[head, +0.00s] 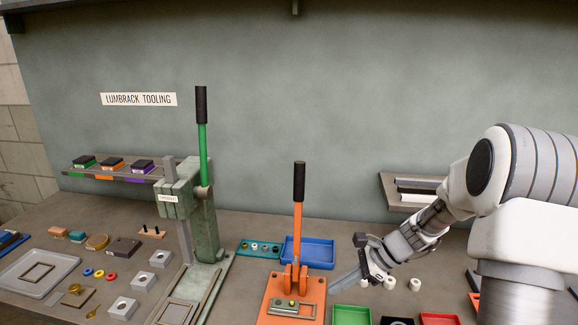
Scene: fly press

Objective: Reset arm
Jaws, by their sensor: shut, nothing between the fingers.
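My arm (420,228) reaches in from the right, over the right part of the workbench. My gripper (345,284) is shut and empty. It points to the left, just right of the orange press (297,245) and in front of the blue tray (307,252). The orange press has an upright lever with a black grip. I cannot tell whether the gripper touches anything. A green fly press (190,210) with an upright green lever stands further left.
White cylinders (415,284) stand right of my gripper. A green tray (352,316) and a red tray (440,319) lie at the front. Several metal blocks (145,281) and a grey tray (58,285) occupy the left bench. A shelf (120,173) holds stamped blocks.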

